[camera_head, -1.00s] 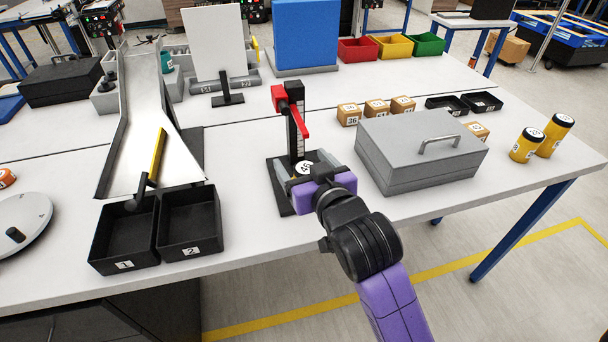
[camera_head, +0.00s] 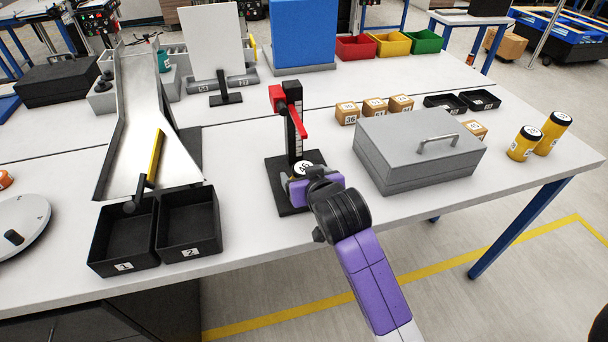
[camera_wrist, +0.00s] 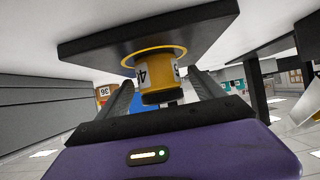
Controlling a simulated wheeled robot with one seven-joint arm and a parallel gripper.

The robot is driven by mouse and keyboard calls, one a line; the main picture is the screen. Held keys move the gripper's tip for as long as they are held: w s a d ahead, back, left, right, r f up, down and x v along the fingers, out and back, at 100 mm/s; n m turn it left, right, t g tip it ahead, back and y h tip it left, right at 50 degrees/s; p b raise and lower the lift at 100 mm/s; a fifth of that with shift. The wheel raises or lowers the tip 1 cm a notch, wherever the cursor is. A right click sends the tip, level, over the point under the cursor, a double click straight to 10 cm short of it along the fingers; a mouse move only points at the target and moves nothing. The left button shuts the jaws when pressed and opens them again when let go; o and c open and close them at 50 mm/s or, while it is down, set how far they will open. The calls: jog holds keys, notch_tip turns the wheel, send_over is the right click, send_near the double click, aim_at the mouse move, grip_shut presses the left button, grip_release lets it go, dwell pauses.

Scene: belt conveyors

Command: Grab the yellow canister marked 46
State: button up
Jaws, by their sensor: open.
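The yellow canister marked 46 stands on the black base plate (camera_head: 284,204) of a small press with a red lever. In the head view mainly its white-labelled top (camera_head: 303,168) shows. In the wrist view, which is upside down, the canister (camera_wrist: 155,62) shows its yellow body, dark lid and part of its number label. My purple gripper (camera_head: 299,180) is low in front of the press. In the wrist view the open gripper (camera_wrist: 160,88) has one finger on each side of the canister, with gaps visible. Contact cannot be made out.
The press column with its red lever (camera_head: 302,121) rises just behind the canister. A grey case (camera_head: 400,165) stands close on the right. Two black bins (camera_head: 125,232) are at left. Other yellow canisters (camera_head: 524,144) stand at far right.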

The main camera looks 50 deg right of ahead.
jog(key=shift+w+d+f, duration=0.15)
jog(key=shift+w+f, duration=0.05)
jog(key=shift+r, duration=0.1)
grip_shut()
